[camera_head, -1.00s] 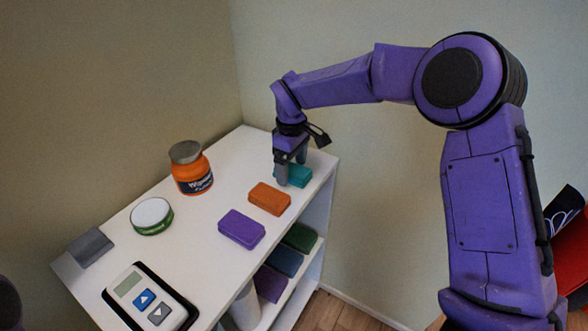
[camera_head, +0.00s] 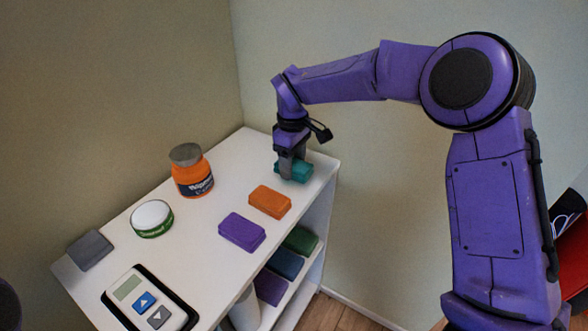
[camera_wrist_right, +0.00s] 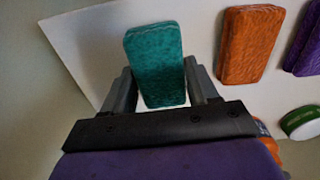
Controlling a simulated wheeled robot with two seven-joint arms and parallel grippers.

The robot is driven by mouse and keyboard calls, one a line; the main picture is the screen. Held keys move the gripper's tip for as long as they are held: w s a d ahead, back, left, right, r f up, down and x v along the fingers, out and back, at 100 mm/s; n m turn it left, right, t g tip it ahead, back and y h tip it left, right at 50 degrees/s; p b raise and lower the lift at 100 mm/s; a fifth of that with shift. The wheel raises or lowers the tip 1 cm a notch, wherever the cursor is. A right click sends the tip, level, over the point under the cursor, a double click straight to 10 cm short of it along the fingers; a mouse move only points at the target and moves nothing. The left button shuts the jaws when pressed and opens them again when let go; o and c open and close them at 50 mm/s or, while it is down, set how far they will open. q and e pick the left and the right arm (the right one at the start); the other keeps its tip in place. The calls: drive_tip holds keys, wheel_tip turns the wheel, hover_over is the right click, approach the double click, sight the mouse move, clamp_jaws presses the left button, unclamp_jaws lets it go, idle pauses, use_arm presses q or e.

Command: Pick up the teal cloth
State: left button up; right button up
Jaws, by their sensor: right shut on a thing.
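The teal cloth (camera_head: 298,171) is a small folded block at the far right end of the white shelf top. My right gripper (camera_head: 290,172) comes down on it from above. In the right wrist view the teal cloth (camera_wrist_right: 157,62) sits between the two grey fingers of my right gripper (camera_wrist_right: 160,90), which are shut on it. Whether the cloth is clear of the shelf top is hard to tell. The left gripper is not in view.
An orange cloth (camera_head: 270,201) and a purple cloth (camera_head: 242,231) lie nearer on the shelf top (camera_head: 200,235). An orange jar (camera_head: 192,172), a green-and-white tub (camera_head: 152,219), a grey block (camera_head: 90,249) and a device (camera_head: 148,297) stand to the left. More folded cloths (camera_head: 285,262) lie on the lower shelf.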

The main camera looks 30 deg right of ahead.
drive_tip(key=s+a+r+b, duration=0.1)
drive_tip(key=s+a+r, duration=0.1)
drive_tip(key=s+r, duration=0.8)
drive_tip(key=shift+s+a+r, duration=0.2)
drive_tip(key=shift+s+r, duration=0.1)
drive_tip(key=shift+s, duration=1.65)
